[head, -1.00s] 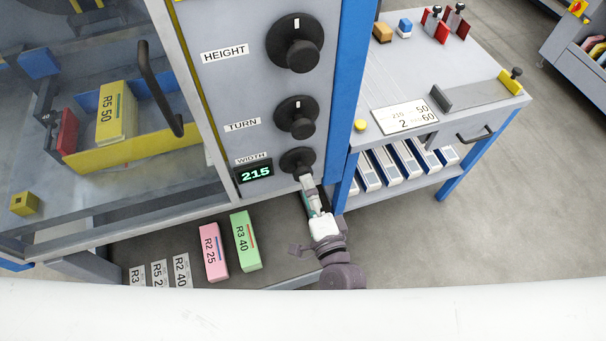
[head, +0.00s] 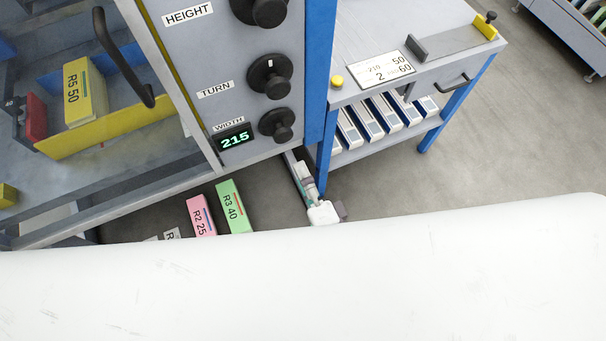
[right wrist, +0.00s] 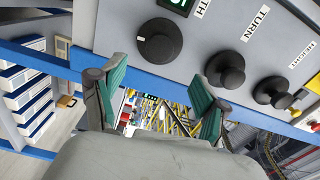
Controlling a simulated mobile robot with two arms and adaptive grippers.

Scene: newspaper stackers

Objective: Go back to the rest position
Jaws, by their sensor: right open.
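My right gripper (head: 303,180) is below the WIDTH knob (head: 277,125) in the head view, apart from it and holding nothing. In the right wrist view my right gripper (right wrist: 160,105) shows its two green-padded fingers spread wide, with the WIDTH knob (right wrist: 159,41) beyond them. My left gripper is not in view.
The TURN knob (head: 270,76) and HEIGHT knob (head: 260,10) stick out of the panel above. A blue post (head: 319,85) and a side table (head: 420,72) stand to the right. A pink block (head: 201,216) and a green block (head: 234,207) lie below the panel.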

